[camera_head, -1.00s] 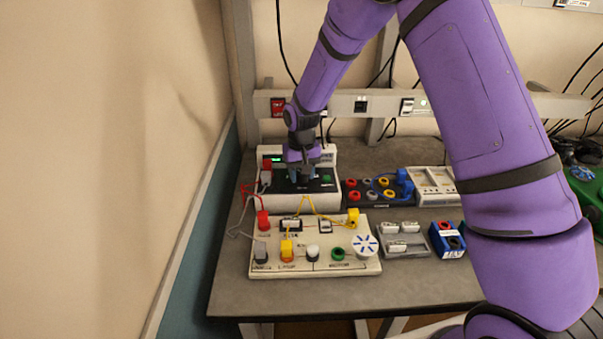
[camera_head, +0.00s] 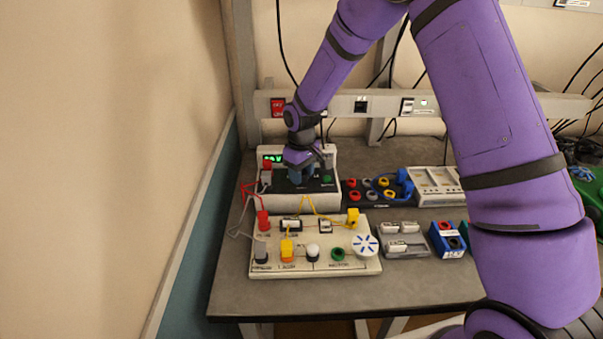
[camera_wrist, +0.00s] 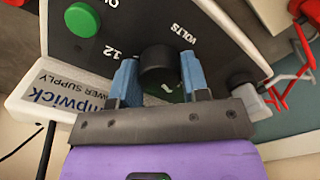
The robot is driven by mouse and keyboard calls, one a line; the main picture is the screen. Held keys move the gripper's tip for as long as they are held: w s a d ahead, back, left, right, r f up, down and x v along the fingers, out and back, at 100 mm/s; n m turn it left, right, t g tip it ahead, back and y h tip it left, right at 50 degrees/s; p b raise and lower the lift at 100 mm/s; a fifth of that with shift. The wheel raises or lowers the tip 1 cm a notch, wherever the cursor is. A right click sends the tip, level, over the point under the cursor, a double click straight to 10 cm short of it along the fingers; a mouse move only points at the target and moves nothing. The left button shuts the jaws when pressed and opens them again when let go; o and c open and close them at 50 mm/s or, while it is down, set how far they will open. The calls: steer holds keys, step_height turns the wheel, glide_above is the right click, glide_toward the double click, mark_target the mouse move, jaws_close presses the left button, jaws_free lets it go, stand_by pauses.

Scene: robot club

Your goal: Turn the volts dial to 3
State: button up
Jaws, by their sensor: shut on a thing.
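The volts dial (camera_wrist: 160,66) is a round black knob on the black sloped panel of the white power supply (camera_head: 318,200). The label "VOLTS" and the number 12 show beside it in the wrist view, along with part of a green mark. The 3 is not readable. My gripper (camera_wrist: 161,78) has its two blue fingers on opposite sides of the knob, shut on it. In the head view my gripper (camera_head: 301,173) hides the dial. The power supply's small green display (camera_head: 273,159) is lit, but its figures are too small to read surely.
A white circuit board (camera_head: 318,268) with yellow, red and grey plugs lies in front of the supply. Red, grey and yellow leads run nearby. A dark tray (camera_head: 375,202) of coloured sockets stands close on the right. Bare bench shows at the front left.

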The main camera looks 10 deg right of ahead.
stand_by(0.3)
steer(key=o, duration=0.9)
steer(key=shift+o, duration=0.2)
step_height(320, 180, up, 10)
steer(key=shift+f, duration=0.1)
steer(key=shift+r, duration=0.5)
